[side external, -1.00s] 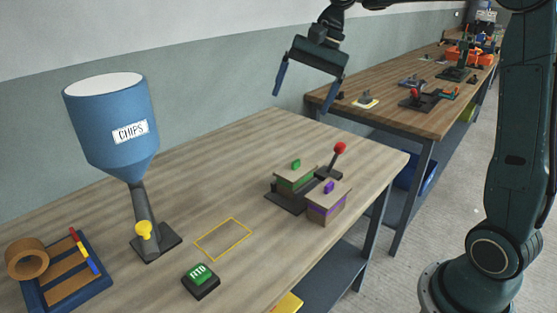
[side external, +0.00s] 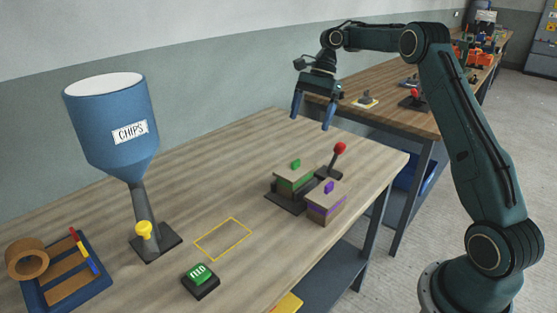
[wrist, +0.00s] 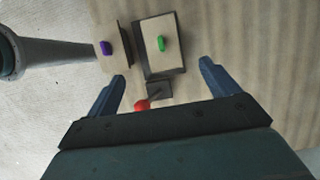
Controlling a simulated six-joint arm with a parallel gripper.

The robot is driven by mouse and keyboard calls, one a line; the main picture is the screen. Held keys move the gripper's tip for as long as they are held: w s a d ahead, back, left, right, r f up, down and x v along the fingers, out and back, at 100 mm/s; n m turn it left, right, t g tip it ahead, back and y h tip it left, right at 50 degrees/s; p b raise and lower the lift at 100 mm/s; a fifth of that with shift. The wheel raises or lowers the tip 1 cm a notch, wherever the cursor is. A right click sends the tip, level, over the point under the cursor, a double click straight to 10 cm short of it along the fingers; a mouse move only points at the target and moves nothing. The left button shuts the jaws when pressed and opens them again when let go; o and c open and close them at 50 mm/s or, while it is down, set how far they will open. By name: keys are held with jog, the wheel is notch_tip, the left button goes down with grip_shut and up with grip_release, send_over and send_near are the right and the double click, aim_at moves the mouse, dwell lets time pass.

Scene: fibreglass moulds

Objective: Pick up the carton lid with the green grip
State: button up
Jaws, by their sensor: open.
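The carton lid with the green grip (side external: 294,171) is a light cardboard panel with a small green block on top. It sits on a green-sided carton on a dark base, near the right end of the table. In the wrist view the green-grip lid (wrist: 158,45) is above centre, ahead of my fingers. My gripper (side external: 312,126) is open and empty, with blue fingers pointing down, above and behind the carton in the side view. Both fingers of my gripper (wrist: 160,82) show in the wrist view, apart.
A similar lid with a purple grip (side external: 328,189) sits right beside it on a purple-banded carton. A red-knobbed lever (side external: 339,149) stands close behind. A blue chips hopper (side external: 115,125), a green button box (side external: 200,279) and a yellow outlined rectangle (side external: 223,239) are farther left.

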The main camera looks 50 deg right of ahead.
aim_at(296, 160)
jog(key=shift+a+f, duration=0.1)
jog(key=shift+x, duration=4.15)
jog(key=shift+x, duration=2.6)
jog(key=shift+w, duration=0.15)
jog(key=c, duration=0.9)
